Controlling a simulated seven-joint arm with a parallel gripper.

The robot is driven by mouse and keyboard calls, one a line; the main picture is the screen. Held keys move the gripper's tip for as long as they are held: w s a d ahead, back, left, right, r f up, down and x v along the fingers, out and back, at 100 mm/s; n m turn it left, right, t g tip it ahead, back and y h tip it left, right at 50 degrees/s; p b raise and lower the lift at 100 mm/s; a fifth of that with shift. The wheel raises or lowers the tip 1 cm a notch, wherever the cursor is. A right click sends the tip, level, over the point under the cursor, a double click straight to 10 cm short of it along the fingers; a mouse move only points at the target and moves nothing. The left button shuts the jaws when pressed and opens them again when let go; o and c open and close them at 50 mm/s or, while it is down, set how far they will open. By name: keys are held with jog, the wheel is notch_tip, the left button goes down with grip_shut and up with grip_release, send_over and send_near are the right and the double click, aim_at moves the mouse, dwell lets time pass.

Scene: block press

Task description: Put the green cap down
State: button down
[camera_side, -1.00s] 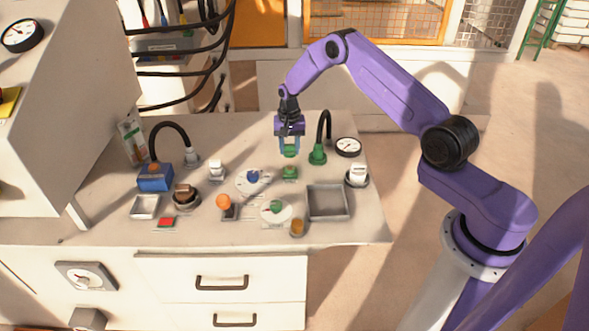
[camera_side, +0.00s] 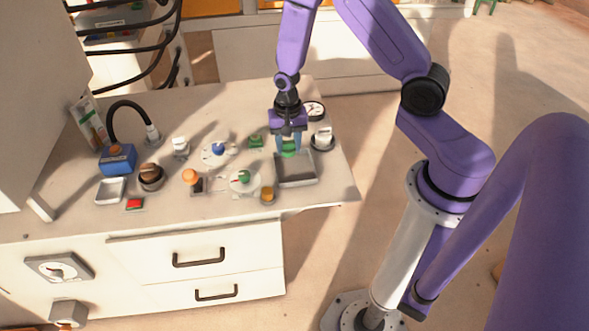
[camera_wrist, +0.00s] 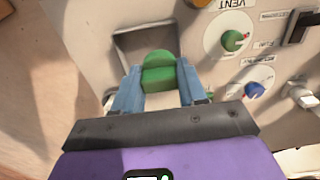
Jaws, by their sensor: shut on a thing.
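My gripper (camera_side: 289,146) is shut on the green cap (camera_side: 289,152), a small rounded piece between its blue fingers. In the wrist view the cap (camera_wrist: 158,72) shows between the fingertips (camera_wrist: 157,88), with the grey tray (camera_wrist: 128,42) behind and below it. In the side view the shallow square tray (camera_side: 297,181) lies at the right of the bench, and the cap is over its back edge. The cap looks held above the tray; the exact height is hard to tell.
A small green block (camera_side: 256,141) sits left of my gripper. A white-capped fitting (camera_side: 323,137) and a gauge (camera_side: 315,109) stand close on the right. A green-knob dial (camera_side: 245,180) and a yellow-orange button (camera_side: 267,194) are left of the tray.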

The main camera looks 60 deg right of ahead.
jog(key=shift+s+d+r, duration=1.05)
jog(key=shift+s+r, duration=0.1)
jog(key=shift+s, duration=5)
send_over(294, 169)
jog(key=shift+s+f, duration=0.1)
jog(key=shift+f, duration=5.5)
jog(key=shift+f, duration=0.1)
jog(key=shift+f, duration=0.8)
jog(key=shift+f, duration=0.45)
